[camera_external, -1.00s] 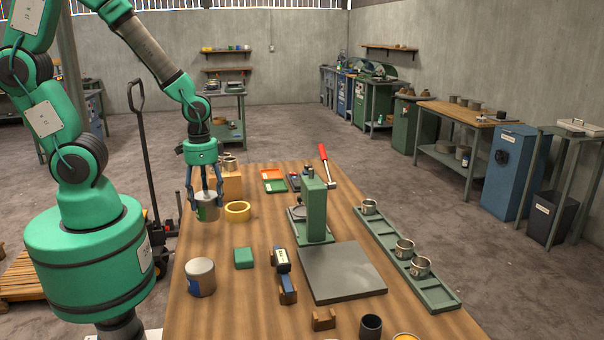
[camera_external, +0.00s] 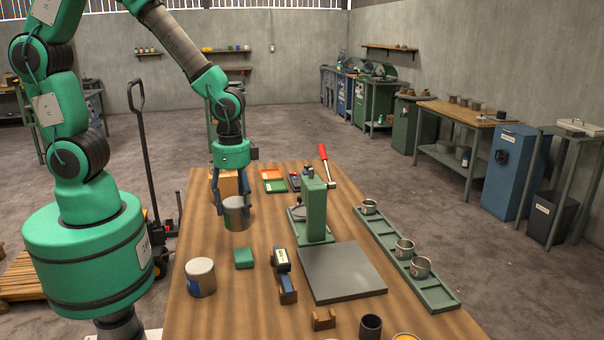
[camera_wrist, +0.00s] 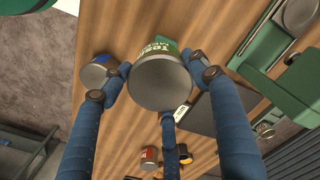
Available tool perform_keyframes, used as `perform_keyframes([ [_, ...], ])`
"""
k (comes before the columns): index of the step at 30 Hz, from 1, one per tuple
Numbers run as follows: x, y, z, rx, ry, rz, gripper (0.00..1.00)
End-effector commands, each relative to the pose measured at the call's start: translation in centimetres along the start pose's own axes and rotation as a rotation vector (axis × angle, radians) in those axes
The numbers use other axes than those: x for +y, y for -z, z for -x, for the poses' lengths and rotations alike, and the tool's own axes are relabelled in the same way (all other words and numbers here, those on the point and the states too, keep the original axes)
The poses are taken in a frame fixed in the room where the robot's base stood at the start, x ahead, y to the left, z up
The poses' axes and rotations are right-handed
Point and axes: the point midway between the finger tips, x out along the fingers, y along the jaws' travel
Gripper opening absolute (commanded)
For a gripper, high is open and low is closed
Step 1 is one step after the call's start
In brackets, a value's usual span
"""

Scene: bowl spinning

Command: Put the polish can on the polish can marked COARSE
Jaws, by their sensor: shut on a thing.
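My gripper (camera_external: 233,208) is shut on a grey polish can (camera_external: 238,214) with a green label, and holds it upright above the table. In the wrist view the held can (camera_wrist: 161,84) sits between my blue fingers (camera_wrist: 160,88); its label is only partly in sight. A second grey can (camera_external: 200,277) stands on the table at the near left, nearer the camera than the held can and apart from it. A can left of my fingers in the wrist view (camera_wrist: 94,73) appears to be this one. I cannot read COARSE on any can.
A green block (camera_external: 244,258) and a label device on a stand (camera_external: 283,268) lie right of the standing can. A green press (camera_external: 315,210), a grey plate (camera_external: 341,273) and a green rack (camera_external: 430,283) with metal cups occupy the right. Bare wood surrounds the standing can.

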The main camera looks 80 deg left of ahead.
Motion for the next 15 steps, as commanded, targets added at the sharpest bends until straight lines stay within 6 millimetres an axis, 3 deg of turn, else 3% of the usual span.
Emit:
perform_keyframes([
  [3,2.3,2.6,0.5,0.000,0.000,-0.106,0.19],
  [15,11.3,9.8,1.1,0.001,0.000,-0.449,0.19],
])
